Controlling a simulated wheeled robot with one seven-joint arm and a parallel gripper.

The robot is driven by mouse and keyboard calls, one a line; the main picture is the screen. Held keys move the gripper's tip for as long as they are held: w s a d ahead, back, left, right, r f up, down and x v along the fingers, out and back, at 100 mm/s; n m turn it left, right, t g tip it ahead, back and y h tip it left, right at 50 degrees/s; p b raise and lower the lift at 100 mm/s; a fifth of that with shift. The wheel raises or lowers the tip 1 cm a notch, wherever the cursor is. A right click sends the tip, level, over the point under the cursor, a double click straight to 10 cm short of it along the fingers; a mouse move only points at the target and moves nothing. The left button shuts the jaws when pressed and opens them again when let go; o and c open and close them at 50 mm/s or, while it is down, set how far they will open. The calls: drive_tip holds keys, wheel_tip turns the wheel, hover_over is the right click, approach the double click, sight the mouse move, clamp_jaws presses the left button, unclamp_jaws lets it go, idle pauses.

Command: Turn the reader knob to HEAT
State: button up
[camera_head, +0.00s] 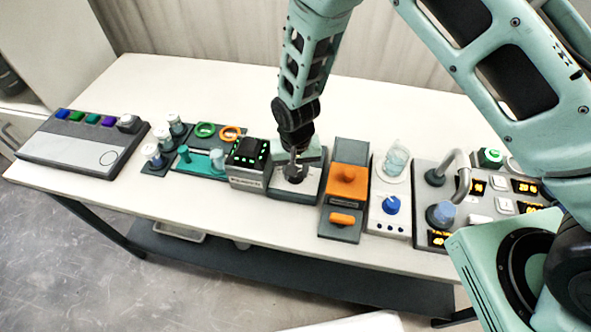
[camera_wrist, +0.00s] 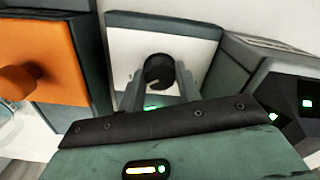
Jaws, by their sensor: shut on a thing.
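A round dark knob (camera_wrist: 159,68) with a pale pointer mark stands on a box with a white top face and dark rim (camera_wrist: 205,48). My gripper (camera_wrist: 160,88) is over this box, with its two fingers on either side of the knob and shut on it. In the head view my gripper (camera_head: 294,168) points down onto the same box (camera_head: 307,188), and my gripper hides most of the knob. No HEAT label can be read in either view, so I cannot tell which setting the pointer faces.
A black block with green lights (camera_head: 249,153) stands close on the left. An orange-topped unit (camera_head: 347,188) stands close on the right, then a white box with a blue knob (camera_head: 391,205) and a panel with orange displays (camera_head: 475,200). A grey button console (camera_head: 80,140) is far left.

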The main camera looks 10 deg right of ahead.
drive_tip(key=n+b, duration=0.3)
drive_tip(key=n, duration=0.3)
drive_tip(key=n+b, duration=0.1)
drive_tip(key=n, duration=0.3)
drive_tip(key=shift+n+b, duration=0.3)
drive_tip(key=shift+r, duration=0.1)
idle(0.4)
drive_tip(key=o, duration=1)
wheel_tip(320, 180, up, 17)
drive_tip(key=b, duration=0.3)
drive_tip(key=shift+r, duration=0.2)
